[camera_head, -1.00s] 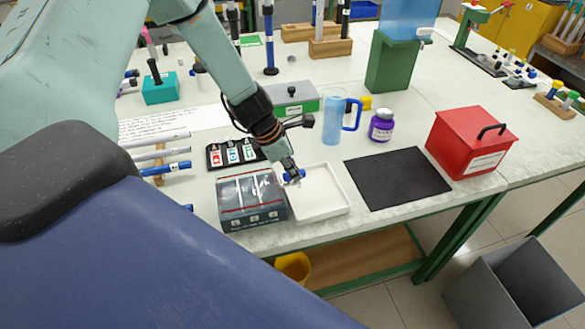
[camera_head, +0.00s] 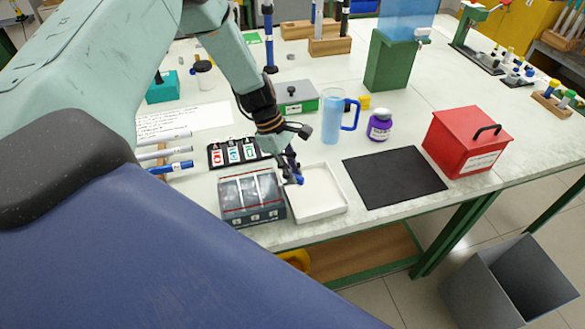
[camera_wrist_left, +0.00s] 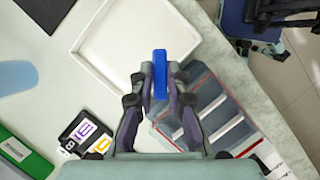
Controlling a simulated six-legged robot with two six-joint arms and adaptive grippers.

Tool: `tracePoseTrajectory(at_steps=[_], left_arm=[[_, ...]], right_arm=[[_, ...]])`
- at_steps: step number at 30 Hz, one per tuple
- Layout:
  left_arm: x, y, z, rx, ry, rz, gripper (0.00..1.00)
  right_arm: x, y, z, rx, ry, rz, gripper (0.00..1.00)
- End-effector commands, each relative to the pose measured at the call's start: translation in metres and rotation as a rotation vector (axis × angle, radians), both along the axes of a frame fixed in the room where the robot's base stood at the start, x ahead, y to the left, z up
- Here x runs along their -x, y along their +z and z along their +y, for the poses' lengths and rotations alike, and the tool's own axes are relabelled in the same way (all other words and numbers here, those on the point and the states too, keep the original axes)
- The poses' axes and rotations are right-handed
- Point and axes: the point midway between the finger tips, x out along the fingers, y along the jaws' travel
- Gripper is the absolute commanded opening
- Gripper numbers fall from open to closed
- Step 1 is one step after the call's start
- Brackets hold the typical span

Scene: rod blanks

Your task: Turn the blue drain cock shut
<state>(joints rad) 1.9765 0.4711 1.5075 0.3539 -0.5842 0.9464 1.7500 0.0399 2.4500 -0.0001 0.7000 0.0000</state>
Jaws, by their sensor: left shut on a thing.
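My left gripper (camera_head: 293,171) is shut on a short blue bar-shaped piece (camera_head: 298,180) by the left edge of a white tray (camera_head: 320,196). In the left wrist view the blue piece (camera_wrist_left: 160,68) stands out lengthwise between the two fingers (camera_wrist_left: 160,92). It may be the drain cock's handle, but no cock body or pipe shows around it. Its lower part is hidden by the fingers. A blue water tank (camera_head: 408,18) sits on a green stand at the back, with a pale tap (camera_head: 423,34). My right gripper is not in view.
A grey compartment box (camera_head: 252,214) stands left of the tray, close to the gripper. A card holder (camera_head: 232,153), green box (camera_head: 297,97), blue jug (camera_head: 332,118), purple jar (camera_head: 379,126), black mat (camera_head: 395,181) and red box (camera_head: 467,142) stand around.

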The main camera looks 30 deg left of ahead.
Motion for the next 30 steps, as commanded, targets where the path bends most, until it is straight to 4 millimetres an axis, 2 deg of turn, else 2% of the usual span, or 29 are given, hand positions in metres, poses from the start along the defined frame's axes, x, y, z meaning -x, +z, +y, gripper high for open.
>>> tracePoseTrajectory(at_steps=[18, 30], left_arm=[[0.001, -0.001, 0.001, -0.003, -0.565, -0.003, 0.00], [0.002, 0.000, 0.002, -0.003, -0.783, -0.004, 0.00]], right_arm=[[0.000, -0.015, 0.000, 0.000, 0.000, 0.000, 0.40], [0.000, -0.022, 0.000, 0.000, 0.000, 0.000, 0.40]])
